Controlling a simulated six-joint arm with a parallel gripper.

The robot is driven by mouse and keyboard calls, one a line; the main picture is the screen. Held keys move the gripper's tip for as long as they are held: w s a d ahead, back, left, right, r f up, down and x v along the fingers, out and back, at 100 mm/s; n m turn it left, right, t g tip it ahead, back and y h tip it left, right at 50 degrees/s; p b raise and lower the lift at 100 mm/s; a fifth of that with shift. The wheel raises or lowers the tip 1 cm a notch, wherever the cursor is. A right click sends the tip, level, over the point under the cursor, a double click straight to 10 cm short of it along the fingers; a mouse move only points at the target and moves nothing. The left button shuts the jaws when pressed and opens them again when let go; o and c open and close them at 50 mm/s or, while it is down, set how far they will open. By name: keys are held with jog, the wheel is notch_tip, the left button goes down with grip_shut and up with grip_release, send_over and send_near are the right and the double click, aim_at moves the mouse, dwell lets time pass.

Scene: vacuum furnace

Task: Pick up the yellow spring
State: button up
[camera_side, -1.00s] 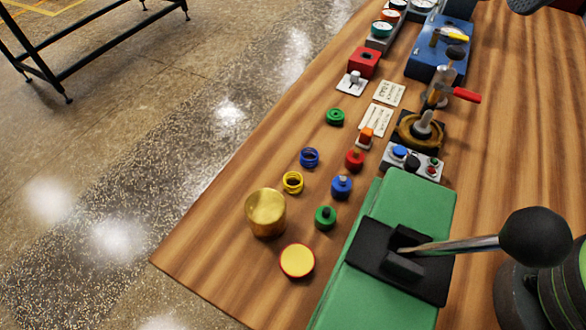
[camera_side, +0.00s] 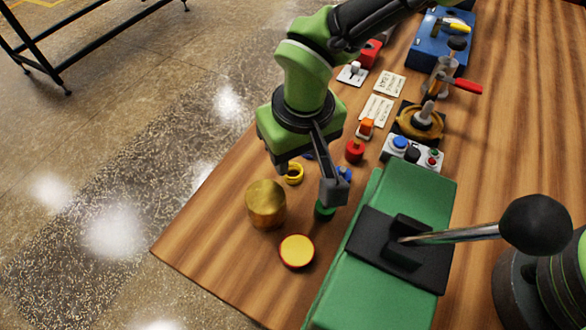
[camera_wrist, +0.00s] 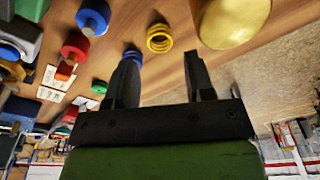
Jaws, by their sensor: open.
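The yellow spring (camera_side: 294,173), a small coiled ring, stands on the wooden table behind the brass cylinder in the side view. In the wrist view the yellow spring (camera_wrist: 159,38) shows whole, beyond the gap between the fingertips and apart from them. My gripper (camera_wrist: 160,65) is open and empty. In the side view my gripper (camera_side: 308,183) hangs over the table close to the spring, with one finger to its right. The blue spring (camera_wrist: 133,57) lies near the left finger in the wrist view. It is mostly hidden behind my gripper in the side view.
The brass cylinder (camera_side: 265,205) stands close in front of the yellow spring. A yellow disc with a red rim (camera_side: 297,251) lies nearer the table's front edge. A green piece (camera_side: 324,211) sits under the right finger. A green box with a black lever (camera_side: 405,250) stands at right.

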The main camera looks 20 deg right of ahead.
aim_at(293, 169)
jog(key=f, duration=0.3)
jog(key=w+f, duration=0.1)
jog(key=f, duration=0.1)
jog(key=shift+w+f, duration=0.15)
jog(key=shift+f, duration=0.25)
jog(key=shift+a, duration=0.1)
jog(key=c, duration=0.7)
